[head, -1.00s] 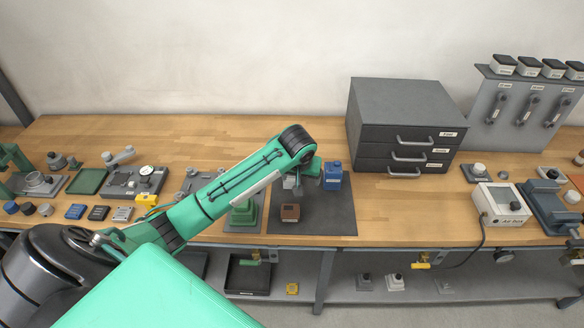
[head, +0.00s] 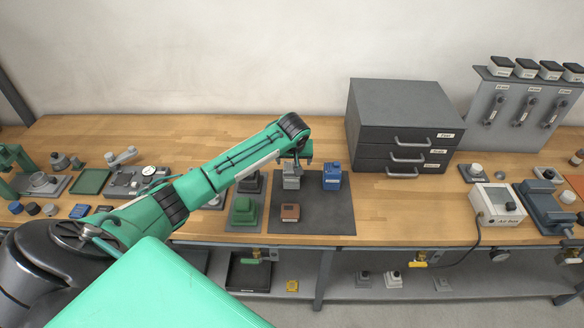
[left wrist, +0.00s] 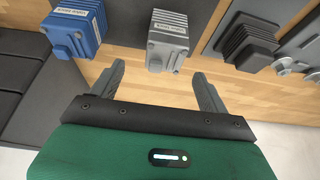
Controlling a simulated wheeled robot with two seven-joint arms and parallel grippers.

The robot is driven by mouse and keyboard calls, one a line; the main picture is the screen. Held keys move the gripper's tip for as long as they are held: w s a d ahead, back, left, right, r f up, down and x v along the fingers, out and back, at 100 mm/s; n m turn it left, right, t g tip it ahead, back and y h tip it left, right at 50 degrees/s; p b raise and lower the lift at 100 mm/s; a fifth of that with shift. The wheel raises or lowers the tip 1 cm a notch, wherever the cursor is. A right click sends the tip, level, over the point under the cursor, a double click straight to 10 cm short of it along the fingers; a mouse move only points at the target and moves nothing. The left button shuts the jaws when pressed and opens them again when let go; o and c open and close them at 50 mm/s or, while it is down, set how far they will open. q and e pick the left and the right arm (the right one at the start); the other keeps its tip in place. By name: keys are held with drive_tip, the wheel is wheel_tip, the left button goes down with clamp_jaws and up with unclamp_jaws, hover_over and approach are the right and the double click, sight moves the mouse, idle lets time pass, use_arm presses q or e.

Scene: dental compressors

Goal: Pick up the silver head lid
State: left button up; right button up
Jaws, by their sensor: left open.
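The silver head lid (head: 291,176) is a grey finned block standing upright on a dark mat (head: 318,214), left of the blue block. In the left wrist view the silver head lid (left wrist: 168,40) shows at the top middle, with a small white label on its front. My left gripper (left wrist: 160,86) is open and empty. Its two fingers point toward the silver block, one on each side of its line, and appear apart from it. In the head view my left gripper (head: 299,158) is mostly hidden behind the arm's end, close by the silver block. My right gripper is not in view.
A blue finned block (head: 332,177) stands close to the right of the silver one. A brown block (head: 290,212) lies in front, a green block (head: 243,210) to the left. Dark drawers (head: 402,125) stand at the back right. Bare bench lies right of the mat.

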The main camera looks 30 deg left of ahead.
sight(292, 165)
use_arm(q)
drive_tip(key=shift+a+f+p, duration=0.15)
drive_tip(key=shift+f+p, duration=0.1)
drive_tip(key=shift+p, duration=0.1)
drive_tip(key=p+x, duration=0.1)
drive_tip(key=x, duration=0.2)
drive_tip(key=shift+a+f, duration=0.1)
drive_tip(key=shift+a, duration=0.15)
drive_tip(key=shift+w+a+f+p, duration=0.15)
drive_tip(key=shift+f+p, duration=0.15)
drive_tip(key=shift+f, duration=0.3)
drive_tip(key=shift+c, duration=0.2)
drive_tip(key=c, duration=1.1)
